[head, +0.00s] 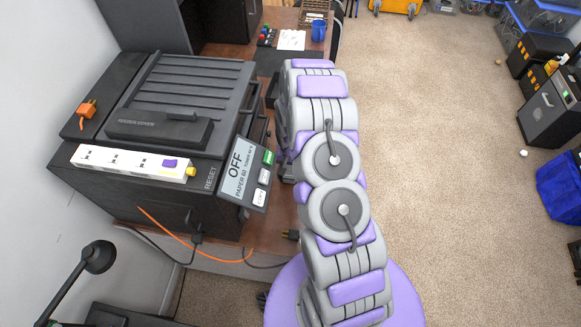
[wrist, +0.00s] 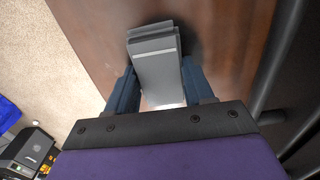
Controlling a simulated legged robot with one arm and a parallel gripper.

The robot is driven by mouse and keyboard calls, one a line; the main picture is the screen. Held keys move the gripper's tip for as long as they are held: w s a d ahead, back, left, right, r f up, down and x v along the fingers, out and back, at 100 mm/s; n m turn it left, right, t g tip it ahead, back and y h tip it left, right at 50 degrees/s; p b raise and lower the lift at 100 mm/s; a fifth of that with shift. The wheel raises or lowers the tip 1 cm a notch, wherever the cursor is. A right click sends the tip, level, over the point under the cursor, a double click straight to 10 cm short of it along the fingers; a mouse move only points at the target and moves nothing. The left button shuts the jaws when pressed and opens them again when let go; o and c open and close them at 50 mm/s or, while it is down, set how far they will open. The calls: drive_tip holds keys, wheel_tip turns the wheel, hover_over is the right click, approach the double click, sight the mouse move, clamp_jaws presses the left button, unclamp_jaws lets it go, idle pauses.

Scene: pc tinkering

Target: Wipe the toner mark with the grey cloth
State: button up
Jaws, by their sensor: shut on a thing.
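In the wrist view, the two dark blue fingers of my gripper (wrist: 160,85) are shut on a grey folded, layered piece that looks like the grey cloth (wrist: 154,52). The cloth reaches out past the fingertips over a brown wooden table top (wrist: 225,30). A dark shadow lies beside it, and I cannot tell whether the cloth touches the wood. In the head view, my own arm hides the gripper and the cloth. I cannot make out the toner mark in either view.
A large black printer (head: 150,195) stands left of my arm, with a white power strip (head: 133,163) on top and a panel reading OFF (head: 240,172). An orange cable (head: 190,240) hangs in front. A blue mug (head: 319,30) stands at the table's far end. Carpet (head: 440,130) on the right is mostly clear.

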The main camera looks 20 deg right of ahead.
drive_tip(key=shift+w+a+f, duration=0.1)
drive_tip(key=shift+w+a, duration=0.4)
drive_tip(key=shift+a, duration=0.2)
drive_tip(key=shift+s+d+p, duration=0.3)
drive_tip(key=shift+s+d, duration=0.15)
drive_tip(key=shift+s, duration=0.3)
drive_tip(key=shift+d, duration=0.1)
drive_tip(key=shift+w, duration=0.2)
drive_tip(key=shift+w, duration=0.2)
drive_tip(key=shift+w+a, duration=0.35)
drive_tip(key=shift+s, duration=0.15)
